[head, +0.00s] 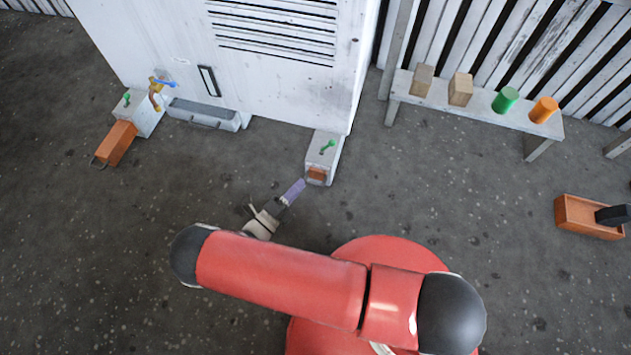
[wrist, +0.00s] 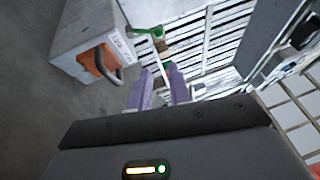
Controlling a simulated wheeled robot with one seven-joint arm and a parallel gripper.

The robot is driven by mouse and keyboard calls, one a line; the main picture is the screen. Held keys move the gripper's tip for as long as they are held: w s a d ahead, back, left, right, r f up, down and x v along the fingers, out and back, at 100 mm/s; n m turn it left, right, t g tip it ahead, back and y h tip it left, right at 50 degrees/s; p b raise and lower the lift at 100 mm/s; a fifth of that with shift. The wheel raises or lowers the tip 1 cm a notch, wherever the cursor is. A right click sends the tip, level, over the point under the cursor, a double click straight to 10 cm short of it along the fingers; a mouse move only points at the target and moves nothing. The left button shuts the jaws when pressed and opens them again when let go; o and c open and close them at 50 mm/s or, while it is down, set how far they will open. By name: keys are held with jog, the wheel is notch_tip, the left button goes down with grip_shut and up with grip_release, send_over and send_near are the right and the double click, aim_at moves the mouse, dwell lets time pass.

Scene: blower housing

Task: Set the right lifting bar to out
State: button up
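The right lifting bar (head: 317,173) is an orange block flush in the front end of a pale grey box (head: 325,148) at the white housing's right corner. A green lever (head: 327,146) sits on top of this box. In the wrist view the orange bar (wrist: 91,64) has a dark loop handle (wrist: 107,65) on its face. My gripper (head: 299,184) is close in front of the box. Its purple fingers (wrist: 160,86) are apart with nothing between them. In the wrist view the handle lies left of the fingers, not between them.
The left orange bar (head: 116,143) sticks far out of its box (head: 143,112). The white housing (head: 230,60) stands behind. A bench (head: 480,105) with wooden blocks and green and orange cylinders is at right. An orange tray (head: 575,212) lies on the floor. Floor between is clear.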

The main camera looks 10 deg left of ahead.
jog(key=f+n, duration=0.1)
jog(key=f, duration=0.1)
jog(key=b, duration=0.2)
send_near(313, 183)
jog(key=shift+w+d+f+t+y, duration=0.2)
jog(key=shift+w+d+f, duration=0.15)
jog(key=shift+w, duration=0.15)
jog(key=shift+w+d+f+t+y, duration=0.1)
jog(key=shift+w+d+f+y, duration=0.1)
jog(key=shift+w+d+f, duration=0.25)
jog(key=x, duration=0.3)
jog(key=r+x, duration=0.1)
jog(key=x, duration=0.2)
jog(key=shift+w+r+p, duration=0.15)
jog(key=shift+p, duration=0.2)
jog(key=shift+w+d+r, duration=0.1)
jog(key=shift+w+d, duration=0.15)
jog(key=shift+w, duration=0.35)
jog(key=shift+c, duration=0.5)
grip_shut()
